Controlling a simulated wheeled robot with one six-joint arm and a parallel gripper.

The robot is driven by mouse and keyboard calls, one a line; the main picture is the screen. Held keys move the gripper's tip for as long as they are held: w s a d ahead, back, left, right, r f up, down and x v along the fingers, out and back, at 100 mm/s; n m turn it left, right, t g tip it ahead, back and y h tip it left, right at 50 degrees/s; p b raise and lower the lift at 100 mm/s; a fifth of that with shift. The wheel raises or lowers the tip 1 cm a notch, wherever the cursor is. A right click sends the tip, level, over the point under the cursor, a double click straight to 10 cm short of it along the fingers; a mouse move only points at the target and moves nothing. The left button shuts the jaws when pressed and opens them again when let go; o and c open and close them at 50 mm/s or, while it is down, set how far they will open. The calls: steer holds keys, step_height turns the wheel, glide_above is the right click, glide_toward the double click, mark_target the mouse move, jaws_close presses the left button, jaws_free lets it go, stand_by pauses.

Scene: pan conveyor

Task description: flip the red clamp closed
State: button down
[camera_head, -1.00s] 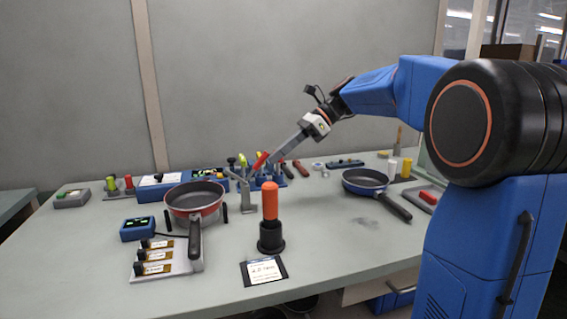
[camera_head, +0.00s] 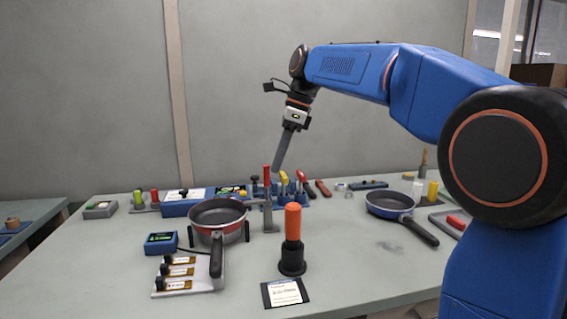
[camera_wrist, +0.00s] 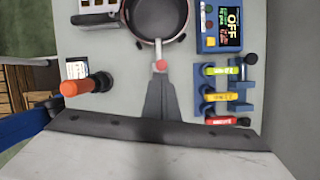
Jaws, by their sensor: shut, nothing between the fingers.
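The red clamp (camera_head: 267,176) stands right of the red pan (camera_head: 217,214), on a grey base (camera_head: 269,215). Its red handle points straight up. In the wrist view its round red top (camera_wrist: 160,65) shows from above, at the tip of my gripper (camera_wrist: 160,80). My gripper (camera_head: 277,168) points down just right of the handle in the head view, shut and empty. It is touching or very close to the handle; I cannot tell which.
An orange-topped black post (camera_head: 292,235) stands in front of the clamp. A rack of coloured handles (camera_wrist: 225,97) lies to the right in the wrist view. A blue pan (camera_head: 388,204) sits farther right. The table between the pans is partly clear.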

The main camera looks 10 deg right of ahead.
steer(key=shift+a+r, duration=0.15)
steer(key=shift+a, duration=0.2)
stand_by(0.3)
steer(key=s+d+r, duration=0.1)
steer(key=d+r, duration=0.5)
steer(key=r, duration=0.3)
steer(key=shift+s+d+r, duration=0.15)
steer(key=shift+d+r, duration=0.15)
stand_by(0.4)
